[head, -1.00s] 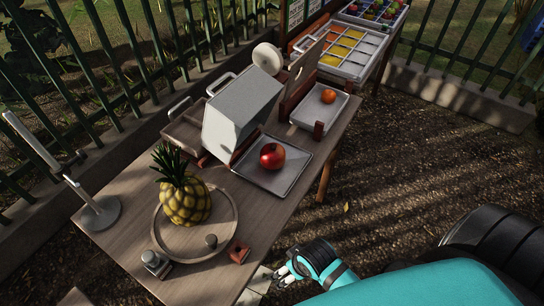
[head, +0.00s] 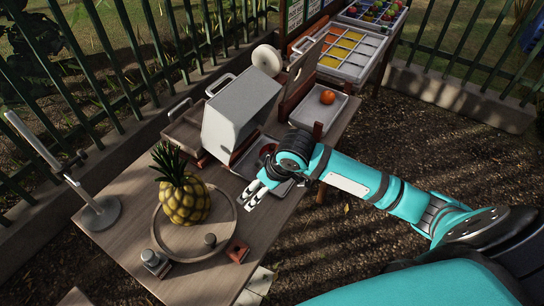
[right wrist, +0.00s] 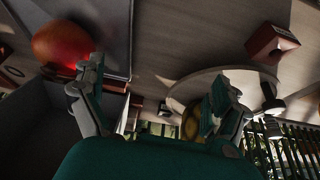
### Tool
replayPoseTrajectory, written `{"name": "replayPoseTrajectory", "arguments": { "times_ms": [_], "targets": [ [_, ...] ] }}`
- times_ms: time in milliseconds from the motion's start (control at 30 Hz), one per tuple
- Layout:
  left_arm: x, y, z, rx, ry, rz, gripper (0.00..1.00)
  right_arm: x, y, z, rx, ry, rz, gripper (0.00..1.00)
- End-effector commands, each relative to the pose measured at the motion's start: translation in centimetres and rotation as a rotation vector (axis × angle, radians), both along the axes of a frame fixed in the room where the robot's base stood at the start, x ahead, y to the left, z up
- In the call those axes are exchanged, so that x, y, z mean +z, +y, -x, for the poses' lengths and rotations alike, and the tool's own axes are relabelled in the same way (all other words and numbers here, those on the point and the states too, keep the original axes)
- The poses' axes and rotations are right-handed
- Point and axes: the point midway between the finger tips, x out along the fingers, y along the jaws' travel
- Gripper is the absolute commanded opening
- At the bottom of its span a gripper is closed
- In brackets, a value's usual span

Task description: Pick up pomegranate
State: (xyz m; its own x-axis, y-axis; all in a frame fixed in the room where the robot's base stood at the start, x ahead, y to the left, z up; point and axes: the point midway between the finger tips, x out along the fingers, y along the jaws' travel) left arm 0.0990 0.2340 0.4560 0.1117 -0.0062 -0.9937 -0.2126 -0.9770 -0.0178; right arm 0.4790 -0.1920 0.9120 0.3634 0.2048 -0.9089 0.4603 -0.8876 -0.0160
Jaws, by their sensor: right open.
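The red pomegranate (head: 267,150) sits on the metal tray (head: 240,166) in front of the grey box-shaped machine. My right arm hides most of it in the head view. In the right wrist view the pomegranate (right wrist: 62,44) is large at the upper left, beside one finger and not between the fingers. My right gripper (head: 253,193) is at the front edge of the tray, over the table, with its fingers pointing left. It is open and empty in the right wrist view (right wrist: 155,88). My left gripper is not in view.
A pineapple (head: 184,202) stands on a round wooden board (head: 228,215) to the left. The grey machine (head: 240,107) rises behind the tray. An orange (head: 327,97) lies on another tray further back. A small red-brown block (head: 237,251) is near the table's front edge.

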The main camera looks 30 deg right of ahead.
Motion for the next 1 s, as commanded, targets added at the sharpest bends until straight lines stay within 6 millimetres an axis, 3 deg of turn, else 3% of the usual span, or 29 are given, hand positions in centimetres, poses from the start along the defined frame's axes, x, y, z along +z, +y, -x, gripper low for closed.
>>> {"name": "replayPoseTrajectory", "arguments": {
  "times_ms": [33,200,300,433,567,1000],
  "targets": [
    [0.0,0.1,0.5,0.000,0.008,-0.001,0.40,1.6,-2.1,-2.0,-0.021,-0.006,0.026,1.00],
    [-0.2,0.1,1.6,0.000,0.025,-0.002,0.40,5.8,-7.4,-5.3,-0.115,0.014,0.045,1.00],
    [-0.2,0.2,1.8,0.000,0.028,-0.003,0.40,7.7,-9.7,-6.3,-0.169,0.021,0.044,1.00],
    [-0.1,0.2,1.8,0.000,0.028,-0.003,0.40,8.9,-11.3,-6.9,-0.210,0.027,0.038,1.00],
    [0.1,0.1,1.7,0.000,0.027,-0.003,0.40,8.1,-11.5,-7.4,-0.222,0.033,0.034,1.00],
    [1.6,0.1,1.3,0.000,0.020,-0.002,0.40,-0.3,-10.6,-10.8,-0.219,0.030,0.034,1.00]
  ]
}}
